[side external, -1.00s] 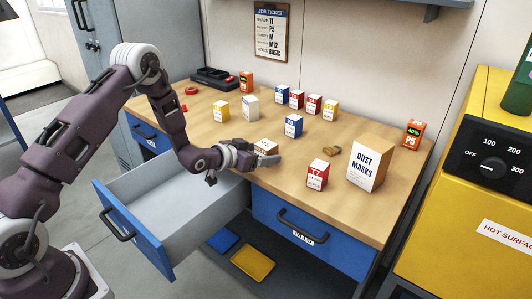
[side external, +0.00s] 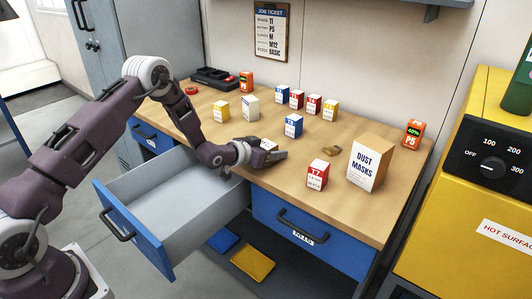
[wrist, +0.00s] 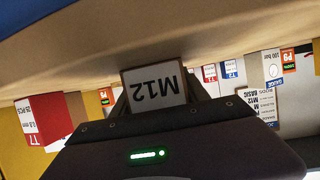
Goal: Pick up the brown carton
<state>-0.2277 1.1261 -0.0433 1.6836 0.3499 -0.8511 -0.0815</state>
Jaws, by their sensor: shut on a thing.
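The brown carton (side external: 269,143) is at the front part of the wooden bench, mostly hidden by my gripper (side external: 268,154) in the side view. In the wrist view the carton (wrist: 153,88) shows a white label reading M12, upside down, with a thin brown edge. It sits between the two dark fingers of my gripper (wrist: 155,98), which are shut on it. I cannot tell whether the carton is resting on the bench or just clear of it.
A red-and-white box (side external: 317,175) and a large DUST MASKS carton (side external: 366,165) stand to the right. A blue-and-white box (side external: 293,125) and several small boxes stand behind. An open, empty-looking drawer (side external: 185,190) juts out at the front left. A small brown object (side external: 331,145) lies on the bench.

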